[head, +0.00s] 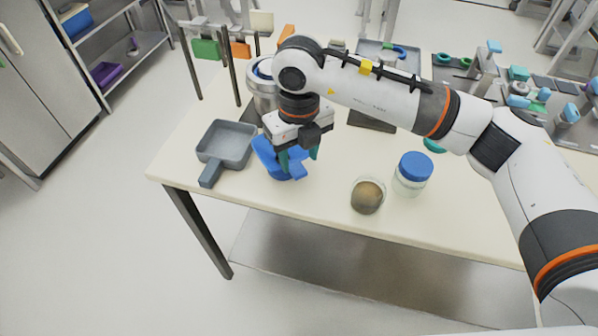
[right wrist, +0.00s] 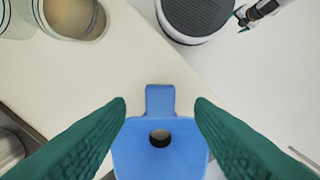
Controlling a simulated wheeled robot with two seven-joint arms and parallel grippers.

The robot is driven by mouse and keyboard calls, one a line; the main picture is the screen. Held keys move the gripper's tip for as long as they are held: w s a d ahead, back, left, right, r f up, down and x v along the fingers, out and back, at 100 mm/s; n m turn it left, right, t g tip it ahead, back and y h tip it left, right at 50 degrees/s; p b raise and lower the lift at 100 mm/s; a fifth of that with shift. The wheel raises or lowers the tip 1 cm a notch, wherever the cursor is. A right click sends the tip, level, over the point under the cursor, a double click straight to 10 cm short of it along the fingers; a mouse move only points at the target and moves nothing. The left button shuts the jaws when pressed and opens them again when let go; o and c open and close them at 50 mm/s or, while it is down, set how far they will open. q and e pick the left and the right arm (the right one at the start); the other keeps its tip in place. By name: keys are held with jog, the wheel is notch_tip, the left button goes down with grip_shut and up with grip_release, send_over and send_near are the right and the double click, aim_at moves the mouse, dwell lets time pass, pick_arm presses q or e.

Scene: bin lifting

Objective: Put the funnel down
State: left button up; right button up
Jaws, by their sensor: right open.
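The blue funnel (head: 268,153) is at the front of the cream table (head: 330,215) in the head view, under my right gripper (head: 298,158). It appears to rest on the table top. In the right wrist view the funnel (right wrist: 180,135) shows its square body, a dark round hole and a tab. The green fingers of my right gripper (right wrist: 160,108) stand apart on either side of it, with a gap at each tip. My left gripper (right wrist: 243,22) seems to show small at the top right of the right wrist view; its jaws are too small to judge.
A grey pan (head: 226,143) lies left of the funnel, and a metal pot (head: 262,98) stands behind. A bowl of brown powder (head: 367,195) and a blue-lidded jar (head: 411,174) stand to the right. Table is clear between funnel and bowl.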

jog(key=shift+r, duration=2.25)
